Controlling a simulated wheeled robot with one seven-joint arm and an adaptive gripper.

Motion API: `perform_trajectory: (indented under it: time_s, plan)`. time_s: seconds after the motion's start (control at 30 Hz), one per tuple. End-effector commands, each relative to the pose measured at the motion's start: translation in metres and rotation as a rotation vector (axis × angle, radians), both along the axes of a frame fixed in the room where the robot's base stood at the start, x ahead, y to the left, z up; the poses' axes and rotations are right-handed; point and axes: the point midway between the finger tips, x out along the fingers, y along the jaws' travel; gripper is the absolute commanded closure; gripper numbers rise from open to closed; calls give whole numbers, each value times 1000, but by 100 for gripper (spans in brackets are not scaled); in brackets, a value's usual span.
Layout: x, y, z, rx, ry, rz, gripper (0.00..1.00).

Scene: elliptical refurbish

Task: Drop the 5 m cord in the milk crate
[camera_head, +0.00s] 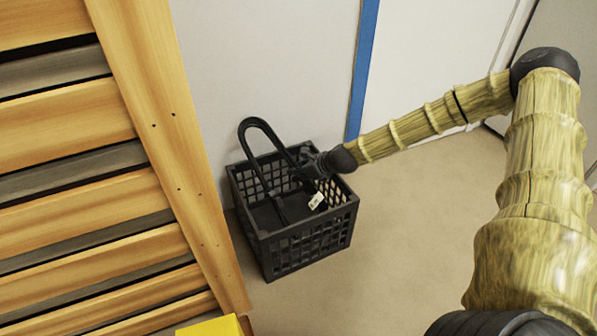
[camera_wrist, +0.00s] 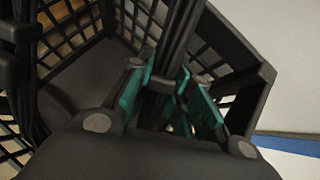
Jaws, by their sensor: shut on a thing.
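The milk crate (camera_head: 308,247) is a black lattice crate standing on the floor against the wall; its lattice wall also fills much of the wrist view (camera_wrist: 232,45). The cord (camera_head: 262,126) is a black looped bundle with a small pale tag. Its upper loop rises above the crate's back left rim and its lower part hangs inside the crate. My gripper (camera_head: 302,170) is over the crate's opening, shut on the cord. In the wrist view my gripper (camera_wrist: 172,100) has its teal finger pads on either side of the dark cord strands (camera_wrist: 177,45).
A wooden slatted structure (camera_head: 180,150) stands close to the crate on the left. A blue vertical strip (camera_head: 362,65) runs down the wall behind. A yellow object (camera_head: 212,327) shows at the bottom edge. The floor (camera_head: 410,230) right of the crate is clear.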

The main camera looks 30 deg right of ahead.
Motion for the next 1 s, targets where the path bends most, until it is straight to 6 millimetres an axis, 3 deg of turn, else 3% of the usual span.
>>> perform_trajectory:
  time_s: [0.7, 1.0]
  plan:
    - [0, 0, -47, 1, -1, -1, 100]
    - [1, 0, -57, 0, -2, 1, 100]
